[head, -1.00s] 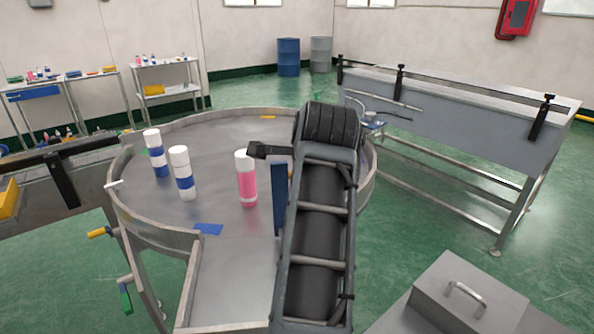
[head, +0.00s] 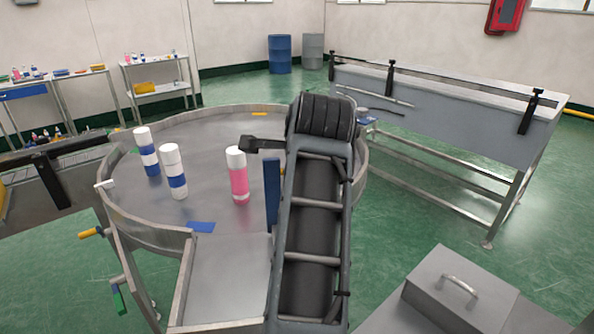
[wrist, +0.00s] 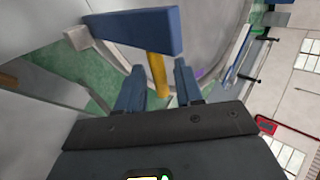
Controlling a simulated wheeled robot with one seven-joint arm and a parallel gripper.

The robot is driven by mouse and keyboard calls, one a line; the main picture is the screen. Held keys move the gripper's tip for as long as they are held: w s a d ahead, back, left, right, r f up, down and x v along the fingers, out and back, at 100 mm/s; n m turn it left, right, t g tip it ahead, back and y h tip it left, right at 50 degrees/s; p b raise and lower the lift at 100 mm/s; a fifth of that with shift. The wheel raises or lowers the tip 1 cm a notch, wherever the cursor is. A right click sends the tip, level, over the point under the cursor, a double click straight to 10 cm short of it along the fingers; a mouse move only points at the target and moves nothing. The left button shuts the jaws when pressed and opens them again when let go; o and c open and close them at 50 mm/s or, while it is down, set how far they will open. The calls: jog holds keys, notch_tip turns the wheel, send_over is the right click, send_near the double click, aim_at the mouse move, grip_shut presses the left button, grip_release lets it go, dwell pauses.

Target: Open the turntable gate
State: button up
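The round metal turntable (head: 215,135) stands in front of me with a raised rim. In the wrist view, a blue block (wrist: 140,28) with a pale end piece lies just beyond my fingers. A yellow bar (wrist: 157,75) shows between the fingers, with a narrow gap on each side; its depth is unclear. My gripper (wrist: 160,82) is open, its two blue fingers apart. In the head view my arm hides the gripper.
Two white-and-blue cans (head: 147,153) and a pink can (head: 238,180) stand on the turntable. A yellow handle (head: 91,233) and a green handle (head: 118,298) stick out at its left. A long grey table (head: 440,110) is at right, a lidded metal box (head: 460,290) at lower right.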

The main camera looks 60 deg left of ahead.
jog(key=b+v, duration=0.1)
jog(key=v, duration=0.6)
jog(key=shift+f, duration=0.1)
jog(key=shift+s, duration=0.1)
dwell(0.4)
